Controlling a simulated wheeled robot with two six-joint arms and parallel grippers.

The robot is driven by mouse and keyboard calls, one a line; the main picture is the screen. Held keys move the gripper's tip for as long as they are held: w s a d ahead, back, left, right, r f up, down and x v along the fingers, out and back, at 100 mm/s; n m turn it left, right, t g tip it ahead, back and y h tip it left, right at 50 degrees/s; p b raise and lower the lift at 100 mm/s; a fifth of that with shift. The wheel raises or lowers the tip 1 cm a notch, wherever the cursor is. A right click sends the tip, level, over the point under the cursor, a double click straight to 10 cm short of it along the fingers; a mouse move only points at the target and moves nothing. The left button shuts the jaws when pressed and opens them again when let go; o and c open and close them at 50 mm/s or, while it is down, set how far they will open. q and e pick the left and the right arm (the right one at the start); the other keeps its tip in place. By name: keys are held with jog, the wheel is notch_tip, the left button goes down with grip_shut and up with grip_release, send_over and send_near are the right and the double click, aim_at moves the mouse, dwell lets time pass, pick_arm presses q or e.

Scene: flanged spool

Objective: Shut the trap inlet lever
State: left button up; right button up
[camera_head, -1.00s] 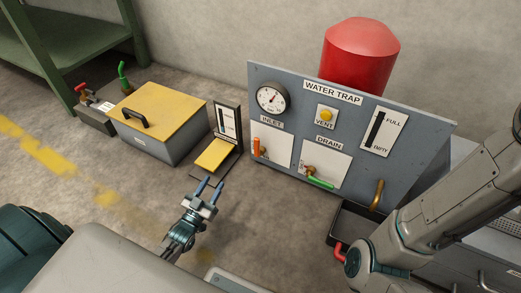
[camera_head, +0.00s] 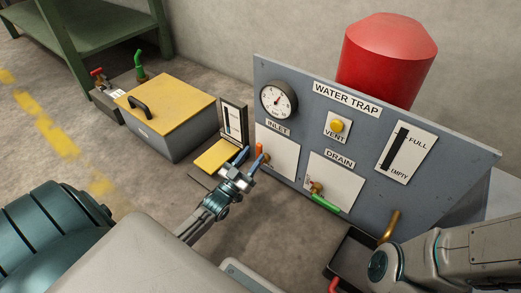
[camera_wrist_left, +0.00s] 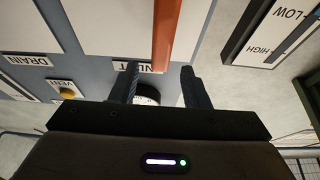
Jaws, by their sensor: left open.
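The inlet lever (camera_head: 258,149) is an orange handle on the white plate under the INLET label of the water trap panel (camera_head: 300,103). It stands upright, with a brass valve body beside its lower end. My left gripper (camera_head: 253,158) is open at the lever, its fingers partly covering the lever's lower part. In the left wrist view the orange lever (camera_wrist_left: 163,35) runs down between the two open fingers (camera_wrist_left: 158,85), and I cannot tell whether they touch it. My right gripper is not in view; only part of my right arm shows.
The green drain lever (camera_head: 325,203) lies nearly level to the right. A black tray (camera_head: 352,250) stands below the panel. A yellow-lidded box (camera_head: 165,105) and a small upright gauge with a yellow plate (camera_head: 217,156) stand to the left. A red tank (camera_head: 388,60) rises behind the panel.

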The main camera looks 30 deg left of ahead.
aim_at(258, 149)
pick_arm(q)
jog(key=shift+b+x, duration=0.8)
jog(key=shift+x, duration=1.5)
jog(key=shift+c, duration=0.2)
grip_shut()
